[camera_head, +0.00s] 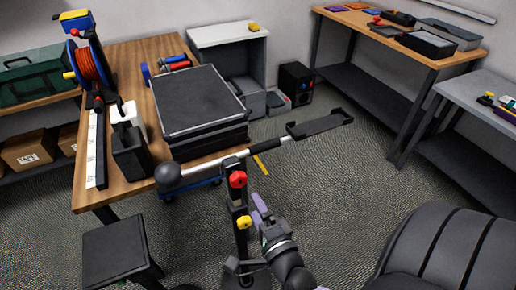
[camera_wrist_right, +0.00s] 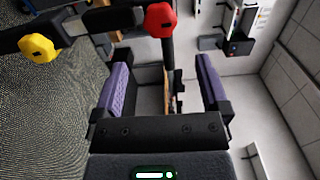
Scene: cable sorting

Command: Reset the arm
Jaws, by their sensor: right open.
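A black stand (camera_head: 241,222) rises from the floor with a red knob (camera_head: 237,179) near its top and a yellow knob (camera_head: 244,222) lower down. It carries a boom arm (camera_head: 208,178), slanting up to the right, with a dark ball at its left end and a flat black holder (camera_head: 320,124) at its right end. My right gripper (camera_head: 260,210) is open, just right of the stand. In the right wrist view its purple fingers (camera_wrist_right: 164,85) are spread with nothing held. There the red knob (camera_wrist_right: 160,20) and yellow knob (camera_wrist_right: 38,48) show beyond them. My left gripper is out of view.
A wooden table (camera_head: 145,57) at left holds a black case (camera_head: 200,97), a cable reel (camera_head: 88,62) and a white container. A black stool (camera_head: 115,252) stands at lower left. More tables line the right.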

